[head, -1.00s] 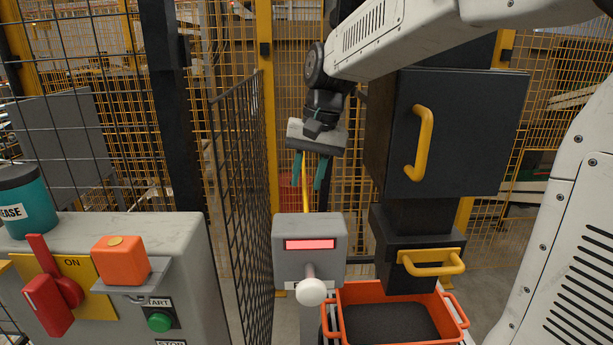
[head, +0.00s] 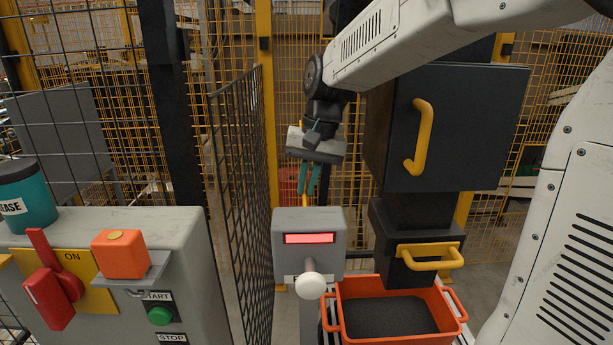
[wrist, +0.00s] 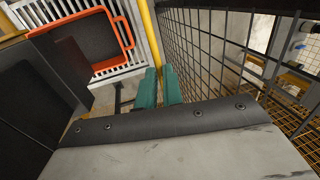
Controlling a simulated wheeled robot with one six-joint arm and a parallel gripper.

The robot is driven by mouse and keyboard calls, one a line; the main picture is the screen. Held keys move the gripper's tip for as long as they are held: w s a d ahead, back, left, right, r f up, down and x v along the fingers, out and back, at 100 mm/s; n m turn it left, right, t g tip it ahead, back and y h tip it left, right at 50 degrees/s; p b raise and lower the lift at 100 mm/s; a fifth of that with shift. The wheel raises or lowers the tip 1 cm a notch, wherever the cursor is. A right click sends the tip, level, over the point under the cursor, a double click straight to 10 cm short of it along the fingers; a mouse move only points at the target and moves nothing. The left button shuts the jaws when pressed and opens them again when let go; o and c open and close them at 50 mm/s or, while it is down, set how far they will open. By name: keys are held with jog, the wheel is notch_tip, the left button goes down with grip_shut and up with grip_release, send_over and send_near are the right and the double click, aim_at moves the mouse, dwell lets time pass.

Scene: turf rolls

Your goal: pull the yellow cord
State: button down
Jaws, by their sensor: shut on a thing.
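The yellow cord (head: 305,201) shows as a short upright length just under my fingertips in the head view. Its lower part is hidden behind the grey box with the red display. My gripper (head: 308,190) points down with its teal fingers close together, shut on the cord. In the wrist view the teal fingers of my gripper (wrist: 160,76) are also close together, with only a narrow gap. A yellow length meets them there from above; I cannot tell whether it is the cord or a post behind.
A grey box (head: 308,222) with a red display and white knob stands in front. A black cabinet (head: 460,125) with yellow handles is close on the right, above an orange tray (head: 385,286). A mesh panel (head: 240,190) stands left. A control console (head: 190,240) is at lower left.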

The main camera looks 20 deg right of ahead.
jog(key=c, duration=1.5)
grip_release()
jog(key=r, duration=0.2)
jog(key=d+r, duration=0.1)
jog(key=r, duration=0.4)
jog(key=shift+s+d+r, duration=0.2)
jog(key=shift+s+r, duration=0.1)
